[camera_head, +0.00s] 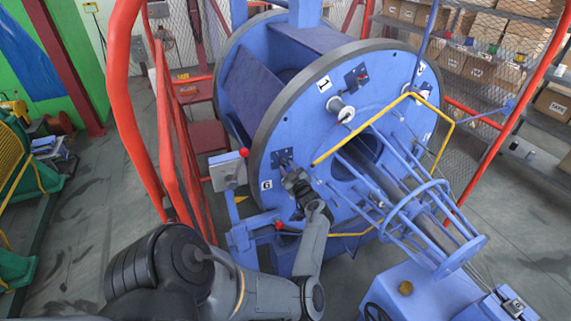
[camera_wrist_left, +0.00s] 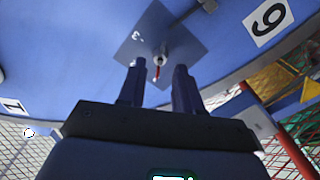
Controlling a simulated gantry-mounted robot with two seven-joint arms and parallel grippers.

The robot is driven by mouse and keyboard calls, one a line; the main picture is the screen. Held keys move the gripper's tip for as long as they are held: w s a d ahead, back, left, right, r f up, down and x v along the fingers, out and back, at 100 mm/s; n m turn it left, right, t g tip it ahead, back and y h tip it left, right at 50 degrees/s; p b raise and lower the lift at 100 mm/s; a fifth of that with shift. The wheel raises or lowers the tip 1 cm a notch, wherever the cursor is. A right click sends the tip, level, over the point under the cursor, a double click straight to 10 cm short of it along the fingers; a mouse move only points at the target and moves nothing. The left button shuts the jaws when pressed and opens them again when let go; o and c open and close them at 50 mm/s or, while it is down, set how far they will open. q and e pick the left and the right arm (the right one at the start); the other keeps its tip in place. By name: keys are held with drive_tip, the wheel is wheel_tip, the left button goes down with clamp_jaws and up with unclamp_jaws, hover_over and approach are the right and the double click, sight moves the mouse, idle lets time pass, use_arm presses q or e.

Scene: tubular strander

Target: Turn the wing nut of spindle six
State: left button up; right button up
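The spindle six plate (camera_wrist_left: 142,40) is a dark square on the blue disc, beside the label 6 (camera_wrist_left: 269,20). At its middle a short metallic spindle end (camera_wrist_left: 160,56) sticks out, with a small red piece (camera_wrist_left: 156,72) below it. Whether this red piece is the wing nut I cannot tell. My left gripper (camera_wrist_left: 158,74) has two dark fingers apart, on either side of the spindle's line, with nothing seen clamped. In the head view my left gripper (camera_head: 288,168) is close to the disc, right of the label 6 (camera_head: 266,184), and partly hides the spindle.
The large blue disc (camera_head: 300,120) has other spindles, one with a white spool (camera_head: 340,109) near the label 1 (camera_head: 324,84). A yellow bent bar (camera_head: 362,130) and blue tubes stand to the right. A red guard rail (camera_head: 140,120) is at the left.

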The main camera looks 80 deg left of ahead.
sight(283, 161)
use_arm(q)
drive_tip(key=shift+x, duration=1.4)
clamp_jaws()
